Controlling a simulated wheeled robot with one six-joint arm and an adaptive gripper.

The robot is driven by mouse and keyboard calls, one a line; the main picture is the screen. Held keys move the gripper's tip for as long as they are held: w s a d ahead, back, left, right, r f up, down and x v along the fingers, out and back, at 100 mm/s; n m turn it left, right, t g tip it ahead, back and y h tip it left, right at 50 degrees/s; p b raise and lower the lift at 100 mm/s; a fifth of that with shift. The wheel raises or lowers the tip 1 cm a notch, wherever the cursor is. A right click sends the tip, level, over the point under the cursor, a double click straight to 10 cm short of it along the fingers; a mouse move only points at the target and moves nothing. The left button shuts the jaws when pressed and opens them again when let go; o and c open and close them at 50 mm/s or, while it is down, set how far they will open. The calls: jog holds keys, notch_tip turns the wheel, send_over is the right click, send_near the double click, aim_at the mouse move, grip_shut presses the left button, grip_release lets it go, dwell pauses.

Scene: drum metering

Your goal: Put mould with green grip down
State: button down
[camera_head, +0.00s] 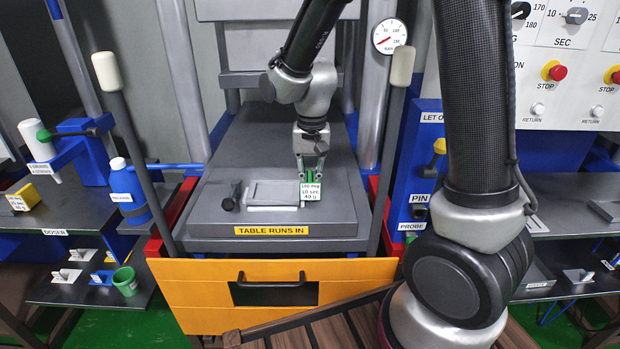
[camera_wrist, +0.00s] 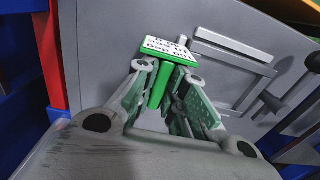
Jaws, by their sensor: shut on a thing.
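My gripper (camera_head: 311,172) points down and is shut on the green grip.
Red parts and slanting posts with pale knobs (camera_head: 107,72) flank the table. An orange drawer (camera_head: 275,290) is below its front. A yellow-gripped mould (camera_head: 27,197) sits on the left shelf.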

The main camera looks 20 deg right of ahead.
jog(key=shift+f, duration=0.1)
jog(key=c, duration=1.5)
grip_release()
notch_tip(320, 180, up, 12)
jog(key=shift+d+r, duration=0.15)
jog(key=shift+s, duration=0.1)
